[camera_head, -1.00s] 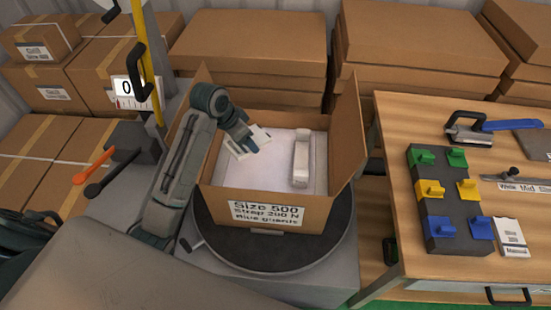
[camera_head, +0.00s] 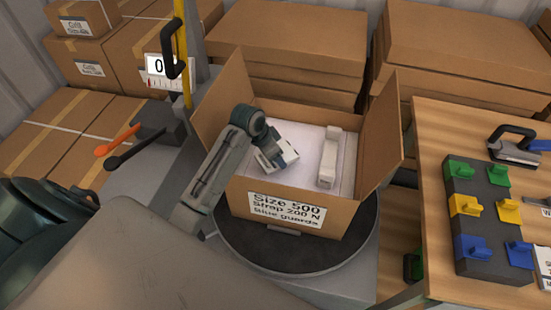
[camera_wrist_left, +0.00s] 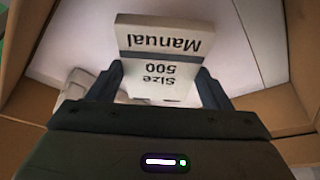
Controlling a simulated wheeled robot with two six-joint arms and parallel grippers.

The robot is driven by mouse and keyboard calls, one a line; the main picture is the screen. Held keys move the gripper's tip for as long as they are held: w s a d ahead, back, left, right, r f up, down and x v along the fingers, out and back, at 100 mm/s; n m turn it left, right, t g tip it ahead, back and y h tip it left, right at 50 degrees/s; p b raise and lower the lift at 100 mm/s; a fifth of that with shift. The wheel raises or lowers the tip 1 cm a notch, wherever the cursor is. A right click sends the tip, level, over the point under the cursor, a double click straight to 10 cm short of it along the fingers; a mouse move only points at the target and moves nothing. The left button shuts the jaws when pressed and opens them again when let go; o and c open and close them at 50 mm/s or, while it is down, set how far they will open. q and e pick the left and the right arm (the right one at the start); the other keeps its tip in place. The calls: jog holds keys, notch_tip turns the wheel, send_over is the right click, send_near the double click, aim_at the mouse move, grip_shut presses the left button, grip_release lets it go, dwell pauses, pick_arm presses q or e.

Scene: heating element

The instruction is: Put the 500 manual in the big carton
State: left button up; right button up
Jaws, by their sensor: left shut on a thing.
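The big carton (camera_head: 287,211) stands open on a dark round turntable, with a label reading Size 500, Strap 200 N, Blue guards. My left gripper (camera_head: 281,157) reaches down inside it from the left. It is shut on the 500 manual (camera_wrist_left: 160,55), a white booklet marked "Manual Size 500" that shows upside down in the left wrist view. In the head view the manual (camera_head: 268,160) is partly hidden by the gripper. It is tilted above the white carton floor; whether it touches the floor I cannot tell. My right gripper is not in view.
A white block-like part (camera_head: 328,160) lies in the carton, right of my gripper. The carton's side flaps (camera_head: 382,130) stand up. A wooden table (camera_head: 440,230) at right holds a dark rack (camera_head: 490,262) of green, yellow and blue clips. Stacked cartons fill the back.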

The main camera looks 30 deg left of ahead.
pick_arm(q)
jog(key=shift+f, duration=1.7)
jog(key=shift+f, duration=0.1)
jog(key=o, duration=1.1)
jog(key=v, duration=1.2)
